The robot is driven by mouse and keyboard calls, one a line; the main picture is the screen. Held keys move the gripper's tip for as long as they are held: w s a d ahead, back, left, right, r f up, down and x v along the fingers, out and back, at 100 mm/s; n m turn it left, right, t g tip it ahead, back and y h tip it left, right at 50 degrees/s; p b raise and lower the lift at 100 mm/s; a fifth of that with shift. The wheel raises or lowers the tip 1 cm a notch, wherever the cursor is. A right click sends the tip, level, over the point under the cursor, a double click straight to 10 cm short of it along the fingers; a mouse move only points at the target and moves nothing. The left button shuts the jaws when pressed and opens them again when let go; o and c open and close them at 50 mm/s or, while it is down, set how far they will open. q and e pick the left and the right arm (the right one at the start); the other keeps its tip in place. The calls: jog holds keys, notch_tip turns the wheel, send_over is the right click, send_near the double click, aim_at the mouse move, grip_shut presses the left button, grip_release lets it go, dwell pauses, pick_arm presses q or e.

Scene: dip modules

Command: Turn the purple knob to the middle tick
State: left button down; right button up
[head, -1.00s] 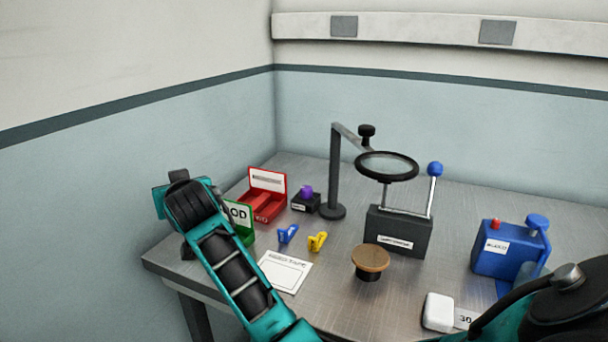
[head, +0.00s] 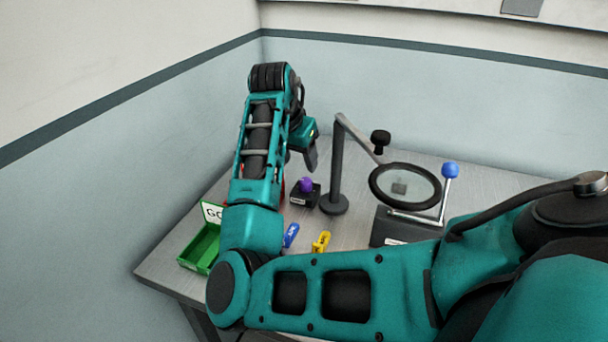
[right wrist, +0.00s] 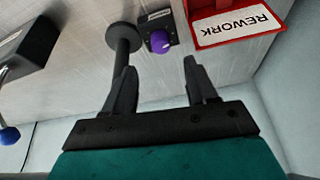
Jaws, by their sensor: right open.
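The purple knob (head: 306,184) sits on a small black box (head: 301,199) on the table, left of the magnifier stand. In the right wrist view the knob (right wrist: 159,42) shows at top centre with a small light mark on it; I cannot make out the ticks. My right gripper (head: 311,160) hangs beyond and above the knob in the head view. In the right wrist view its two fingers (right wrist: 160,75) are apart with nothing between them, and the knob appears past the gap between the tips. My left gripper is not in view.
A magnifier (head: 404,186) on a post (head: 334,170) stands right beside the knob's box. A red REWORK bin (right wrist: 235,30) is on its other side. A green bin (head: 203,245), a blue clip (head: 291,235) and a yellow clip (head: 321,242) lie nearer. My arm hides the right front.

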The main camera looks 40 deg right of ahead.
aim_at(305, 180)
jog(key=x, duration=0.8)
jog(key=shift+d+f, duration=0.1)
jog(key=shift+f, duration=0.05)
jog(key=c, duration=1)
jog(key=shift+w, duration=0.1)
